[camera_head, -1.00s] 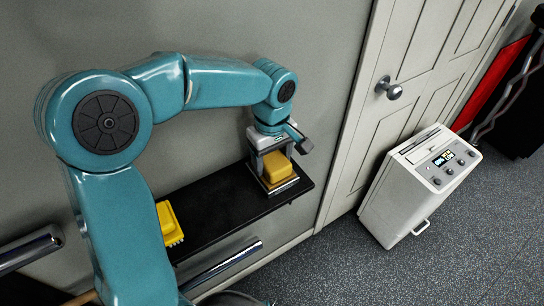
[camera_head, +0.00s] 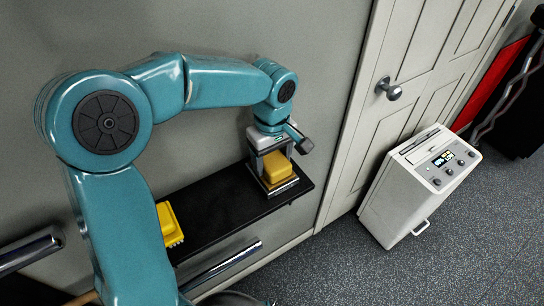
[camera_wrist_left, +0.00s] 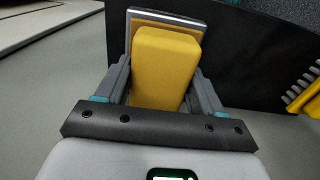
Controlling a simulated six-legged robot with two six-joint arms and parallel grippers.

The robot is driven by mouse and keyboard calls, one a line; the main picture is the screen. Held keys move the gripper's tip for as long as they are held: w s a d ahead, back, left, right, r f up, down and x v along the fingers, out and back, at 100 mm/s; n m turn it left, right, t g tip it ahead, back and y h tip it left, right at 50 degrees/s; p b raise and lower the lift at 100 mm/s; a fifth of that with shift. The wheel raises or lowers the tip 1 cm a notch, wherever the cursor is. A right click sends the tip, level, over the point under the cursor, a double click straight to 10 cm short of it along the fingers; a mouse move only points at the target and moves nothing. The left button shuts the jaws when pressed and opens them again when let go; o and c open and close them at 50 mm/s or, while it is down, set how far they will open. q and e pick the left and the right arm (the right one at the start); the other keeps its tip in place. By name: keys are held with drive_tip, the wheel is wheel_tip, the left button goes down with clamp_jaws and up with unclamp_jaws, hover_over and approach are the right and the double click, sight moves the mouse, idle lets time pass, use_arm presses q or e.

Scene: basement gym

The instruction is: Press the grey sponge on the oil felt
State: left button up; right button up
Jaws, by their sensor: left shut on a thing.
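A yellow block (camera_head: 278,167) is between the fingers of my left gripper (camera_head: 273,170), which is shut on it. No grey sponge shows; the held block looks yellow in both views. It is upright over a square pad with a pale metal rim (camera_head: 284,187), at the right end of a black shelf. The left wrist view also shows the yellow block (camera_wrist_left: 165,62) between both fingers, with the grey rim (camera_wrist_left: 140,14) beyond it. The underside of the block is hidden, so I cannot tell whether it touches the pad. My right gripper is out of view.
The black shelf (camera_head: 225,213) runs along the wall and is bare in the middle. A yellow brush-like thing (camera_head: 169,224) lies at its left end. A metal bar (camera_head: 224,267) is in front. A white machine (camera_head: 415,185) stands by the door (camera_head: 405,85).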

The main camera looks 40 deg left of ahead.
sight(272, 158)
use_arm(q)
drive_tip(key=shift+r+p, duration=2.45)
drive_tip(key=shift+r, duration=0.95)
drive_tip(key=shift+f, duration=0.1)
